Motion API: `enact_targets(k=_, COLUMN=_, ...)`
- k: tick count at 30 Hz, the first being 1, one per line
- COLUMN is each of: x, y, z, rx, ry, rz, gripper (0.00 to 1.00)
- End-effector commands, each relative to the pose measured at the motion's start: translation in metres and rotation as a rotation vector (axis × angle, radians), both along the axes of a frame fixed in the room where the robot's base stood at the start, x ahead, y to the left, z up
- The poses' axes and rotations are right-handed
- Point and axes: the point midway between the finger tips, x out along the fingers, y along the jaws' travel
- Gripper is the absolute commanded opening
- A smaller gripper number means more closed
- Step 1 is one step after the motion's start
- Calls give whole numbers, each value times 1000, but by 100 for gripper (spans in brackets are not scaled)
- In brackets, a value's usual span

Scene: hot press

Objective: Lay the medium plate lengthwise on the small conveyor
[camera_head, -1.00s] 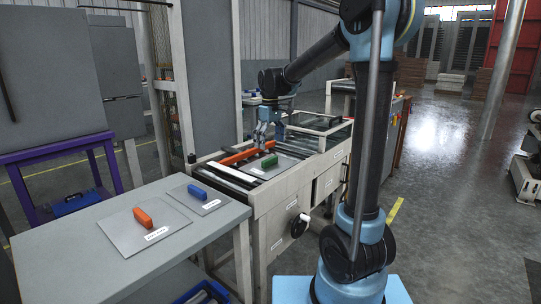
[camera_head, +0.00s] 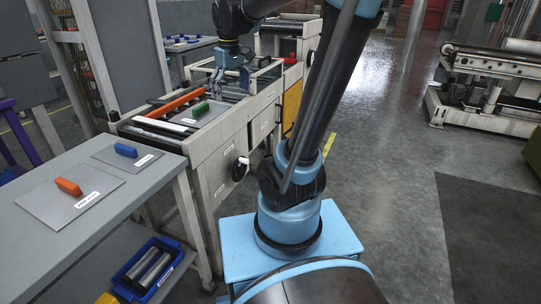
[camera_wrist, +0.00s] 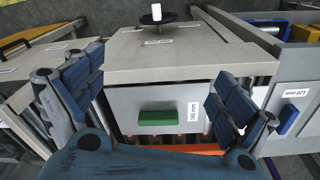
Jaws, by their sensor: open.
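The medium plate (camera_head: 184,118), grey with a green handle (camera_head: 201,109), lies flat on the small conveyor (camera_head: 167,140), beside the orange bar. In the wrist view the plate (camera_wrist: 181,129) shows with its "160 mm" label, green handle (camera_wrist: 167,117) and rollers around it. My gripper (camera_head: 231,80) is open and empty, above and beyond the plate in the head view. In the wrist view my gripper's (camera_wrist: 160,80) spread fingers frame the plate, apart from the handle.
A table (camera_head: 50,237) at left holds a larger plate with an orange handle (camera_head: 68,187) and a smaller one with a blue handle (camera_head: 126,150). An orange bar (camera_head: 175,102) runs along the conveyor. A blue bin (camera_head: 151,268) sits below the table.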

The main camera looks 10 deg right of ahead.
Motion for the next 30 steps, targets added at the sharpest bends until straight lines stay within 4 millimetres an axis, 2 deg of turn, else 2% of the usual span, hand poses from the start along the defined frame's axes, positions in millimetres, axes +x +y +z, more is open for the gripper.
enact_targets(k=1, x=-15, y=-11, z=-7, rx=2, ry=-7, rz=-34, gripper=95)
enact_targets(k=6, x=-60, y=-40, z=-32, rx=13, ry=-31, rz=-151, gripper=95)
enact_targets(k=11, x=-101, y=-62, z=-61, rx=24, ry=-54, rz=-261, gripper=95)
enact_targets(k=18, x=-157, y=-87, z=-113, rx=39, ry=-88, rz=-420, gripper=95)
enact_targets(k=24, x=-187, y=-97, z=-150, rx=50, ry=-110, rz=-519, gripper=95)
enact_targets(k=30, x=-197, y=-101, z=-164, rx=54, ry=-118, rz=-557, gripper=95)
